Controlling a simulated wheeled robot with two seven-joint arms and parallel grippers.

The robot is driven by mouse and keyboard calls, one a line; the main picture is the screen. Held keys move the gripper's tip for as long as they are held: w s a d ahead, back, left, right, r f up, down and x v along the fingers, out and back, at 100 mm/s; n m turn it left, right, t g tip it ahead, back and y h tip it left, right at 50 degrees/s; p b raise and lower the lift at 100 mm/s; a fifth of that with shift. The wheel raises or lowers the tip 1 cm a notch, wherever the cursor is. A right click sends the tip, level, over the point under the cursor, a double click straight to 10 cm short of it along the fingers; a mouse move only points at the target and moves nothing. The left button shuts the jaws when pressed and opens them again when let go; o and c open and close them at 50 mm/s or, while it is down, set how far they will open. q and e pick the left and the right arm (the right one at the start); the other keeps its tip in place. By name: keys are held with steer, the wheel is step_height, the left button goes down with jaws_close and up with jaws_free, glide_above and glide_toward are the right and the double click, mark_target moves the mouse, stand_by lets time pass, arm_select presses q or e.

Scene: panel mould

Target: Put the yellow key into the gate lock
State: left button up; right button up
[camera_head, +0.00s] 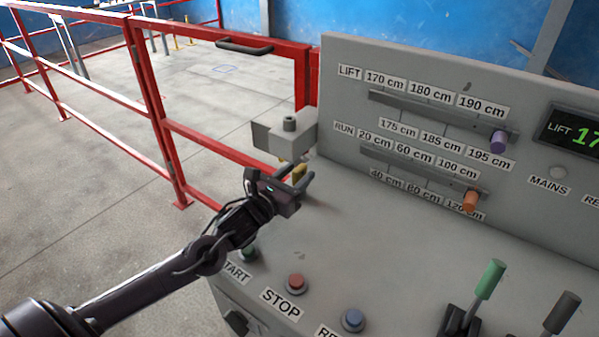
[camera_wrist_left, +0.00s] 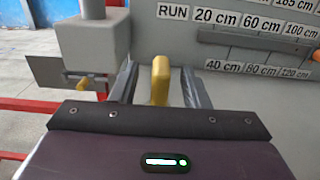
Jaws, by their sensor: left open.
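The yellow key (camera_head: 299,173) stands upright at the back left of the grey console, near the foot of the upright panel. My left gripper (camera_head: 295,179) is open at the key. In the left wrist view the key (camera_wrist_left: 160,80) is between the two spread fingers, with gaps visible on both sides; its lower part is hidden by my gripper body. The gate lock (camera_head: 285,134) is a grey box with a round knob on top, just behind the key. It also shows in the left wrist view (camera_wrist_left: 90,42), left of the fingers. My right gripper is out of view.
A small yellow piece (camera_wrist_left: 80,83) shows under the lock. The red gate (camera_head: 225,95) and railings stand left of the console. Start, stop and blue buttons (camera_head: 353,320) and a green lever (camera_head: 490,278) are at the front. The console's middle top is clear.

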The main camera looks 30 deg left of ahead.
arm_select(q)
steer(key=shift+w+d+f, duration=0.1)
steer(key=shift+w+d, duration=0.05)
steer(key=shift+w, duration=0.6)
jaws_close()
